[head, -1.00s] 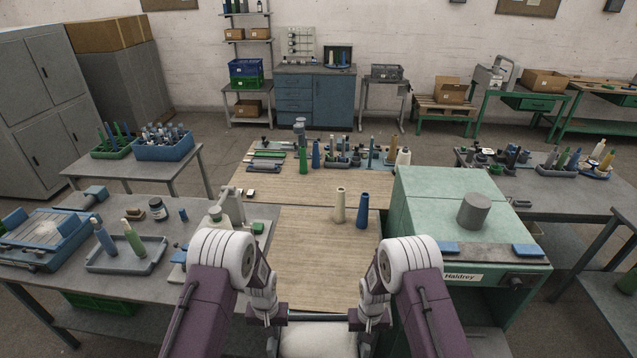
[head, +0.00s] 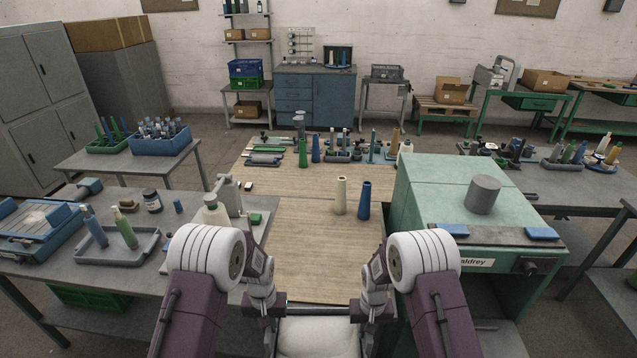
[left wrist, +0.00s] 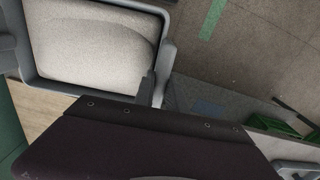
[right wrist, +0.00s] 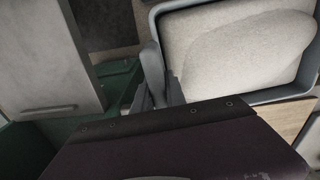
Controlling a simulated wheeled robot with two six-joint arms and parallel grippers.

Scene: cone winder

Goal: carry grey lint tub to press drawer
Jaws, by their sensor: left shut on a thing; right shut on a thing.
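The grey lint tub (head: 320,318) is at the bottom middle of the head view, filled with pale lint, its near part cut off. My left gripper (head: 275,316) is shut on its left side and my right gripper (head: 362,314) on its right side. The tub's grey rim also shows in the left wrist view (left wrist: 100,88) and the right wrist view (right wrist: 262,98), off the floor. The green press (head: 440,185) stands to the right, with a name plate on its front. I cannot make out its drawer clearly; a grey panel with a handle slot (right wrist: 50,75) shows in the right wrist view.
A wooden-topped bench (head: 310,250) lies ahead, with a cream cone (head: 340,196) and a blue cone (head: 364,200) near the press. A grey table (head: 60,270) with trays and bottles stands on the left. A grey cylinder (head: 483,194) sits on the press.

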